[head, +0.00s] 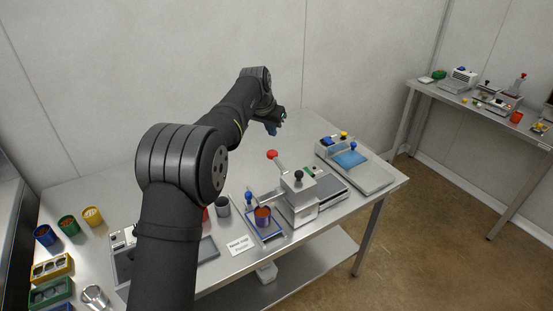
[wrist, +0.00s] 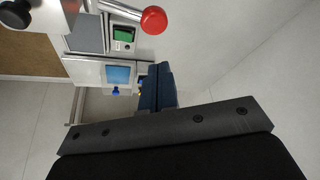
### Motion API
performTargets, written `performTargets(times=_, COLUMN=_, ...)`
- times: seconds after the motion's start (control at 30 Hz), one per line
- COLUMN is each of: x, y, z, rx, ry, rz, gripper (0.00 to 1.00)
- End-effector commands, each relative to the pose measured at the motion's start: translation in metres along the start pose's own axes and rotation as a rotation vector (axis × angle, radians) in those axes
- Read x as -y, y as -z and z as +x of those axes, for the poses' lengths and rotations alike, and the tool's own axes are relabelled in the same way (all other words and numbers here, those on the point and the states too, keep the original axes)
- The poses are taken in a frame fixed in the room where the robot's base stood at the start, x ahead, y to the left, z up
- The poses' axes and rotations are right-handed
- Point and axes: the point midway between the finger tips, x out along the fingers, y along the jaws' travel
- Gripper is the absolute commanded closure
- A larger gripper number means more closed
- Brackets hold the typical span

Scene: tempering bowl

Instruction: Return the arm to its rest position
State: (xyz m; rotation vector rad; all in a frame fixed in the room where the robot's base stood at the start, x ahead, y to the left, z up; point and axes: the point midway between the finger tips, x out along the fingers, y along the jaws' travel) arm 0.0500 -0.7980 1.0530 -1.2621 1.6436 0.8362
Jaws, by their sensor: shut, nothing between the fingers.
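My gripper (head: 272,129) hangs above the back middle of the metal table (head: 105,195), at the end of my outstretched arm. Its dark blue fingers (wrist: 158,88) are together and hold nothing in the wrist view. The fingers are apart from the machines. The grey press with a red-knobbed lever (head: 272,154) and a black knob stands in front of the gripper in the head view. The red knob (wrist: 154,20) also shows near the top of the wrist view.
A flat machine with a blue pad (head: 350,158) stands at the table's right end. Blue, green and yellow cups (head: 92,216) and coloured trays (head: 50,267) stand at the left. A grey cup (head: 223,207) stands near my arm. A second bench (head: 425,93) is at the far right.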

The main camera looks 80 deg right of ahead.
Motion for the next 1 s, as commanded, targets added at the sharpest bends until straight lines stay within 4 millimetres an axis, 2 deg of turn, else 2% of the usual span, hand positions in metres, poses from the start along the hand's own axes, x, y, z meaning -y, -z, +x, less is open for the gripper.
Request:
performTargets(times=0.27, x=0.000, y=-0.002, z=0.004, rx=0.002, ry=-0.001, rz=0.000, gripper=1.00)
performTargets(times=0.7, x=0.000, y=-0.022, z=0.052, rx=0.002, ry=-0.001, rz=0.000, gripper=1.00)
performTargets(times=1.0, x=0.000, y=-0.024, z=0.057, rx=0.000, ry=0.000, rz=0.000, gripper=1.00)
